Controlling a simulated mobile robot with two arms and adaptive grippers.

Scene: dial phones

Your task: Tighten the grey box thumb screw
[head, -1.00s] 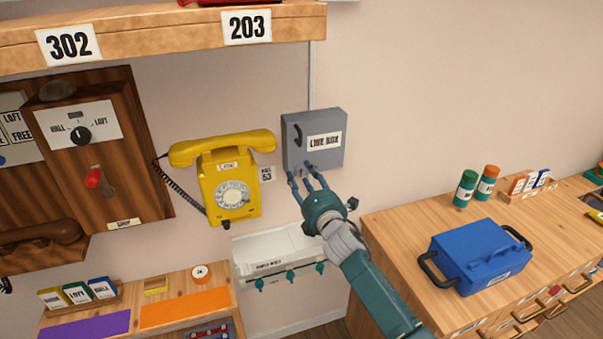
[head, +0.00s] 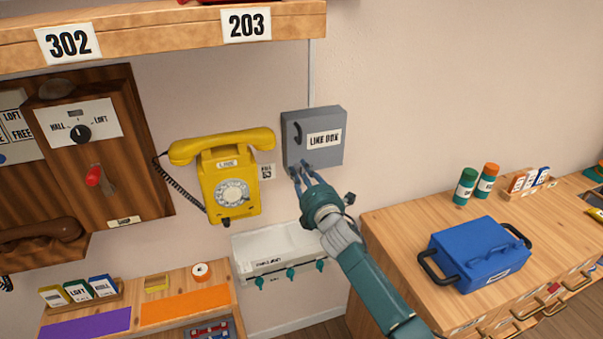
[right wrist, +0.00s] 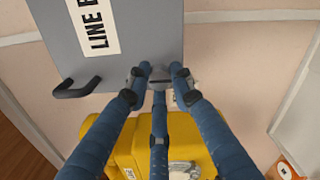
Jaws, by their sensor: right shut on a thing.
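The grey line box (head: 313,138) hangs on the wall to the right of the yellow phone, with a dark handle on its front and a "LINE BOX" label. My right gripper (head: 299,168) is at the box's lower edge. In the right wrist view, my right gripper (right wrist: 160,76) is shut on the small grey thumb screw (right wrist: 159,83) beneath the box (right wrist: 135,30). The fingertips hide most of the screw, so I cannot tell how far in it is. My left gripper is not in view.
The yellow phone (head: 230,180) hangs close to the left of my right gripper. A white shelf with teal pegs (head: 275,252) is below. A wooden counter (head: 395,220) at the right bears a blue case (head: 478,255). The wall right of the box is bare.

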